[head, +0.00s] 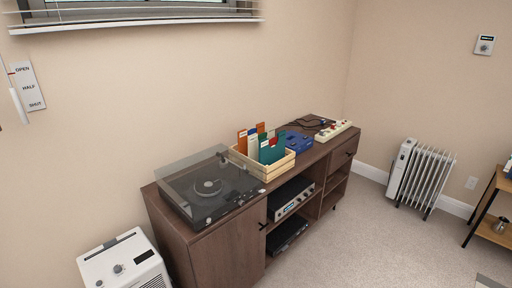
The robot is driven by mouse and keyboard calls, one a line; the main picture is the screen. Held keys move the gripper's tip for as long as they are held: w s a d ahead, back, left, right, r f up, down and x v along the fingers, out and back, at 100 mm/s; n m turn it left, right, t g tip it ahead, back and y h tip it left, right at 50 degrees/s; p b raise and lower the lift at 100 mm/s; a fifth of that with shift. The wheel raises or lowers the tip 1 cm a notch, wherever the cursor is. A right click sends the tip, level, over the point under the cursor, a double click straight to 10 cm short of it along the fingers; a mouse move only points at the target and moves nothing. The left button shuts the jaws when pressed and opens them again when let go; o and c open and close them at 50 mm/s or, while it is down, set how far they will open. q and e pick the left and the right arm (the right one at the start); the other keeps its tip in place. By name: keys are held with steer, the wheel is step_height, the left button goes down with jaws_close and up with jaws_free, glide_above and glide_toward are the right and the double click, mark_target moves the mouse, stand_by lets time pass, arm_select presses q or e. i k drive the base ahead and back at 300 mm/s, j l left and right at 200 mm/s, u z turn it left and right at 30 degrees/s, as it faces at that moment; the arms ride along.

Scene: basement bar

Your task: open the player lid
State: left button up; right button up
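The record player (208,187) sits on the near left end of a dark wooden cabinet, close to the wall. It has a dark body, a round platter and a clear, tinted lid (180,168). The lid shows as a pale see-through panel along the wall side. Neither of my grippers is in view, and nothing of mine touches the player.
A wooden crate of record sleeves (262,158) stands right beside the player on the cabinet (230,243). A blue box (299,143) and a white power strip (333,131) lie farther along. A white appliance (125,262) stands at front left. Carpet (370,235) is clear at right.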

mark_target(237, 194)
steer(key=i+l+u, duration=0.15)
steer(key=i+u, duration=0.25)
steer(key=i+l+u, duration=0.25)
steer(key=i+u, duration=0.2)
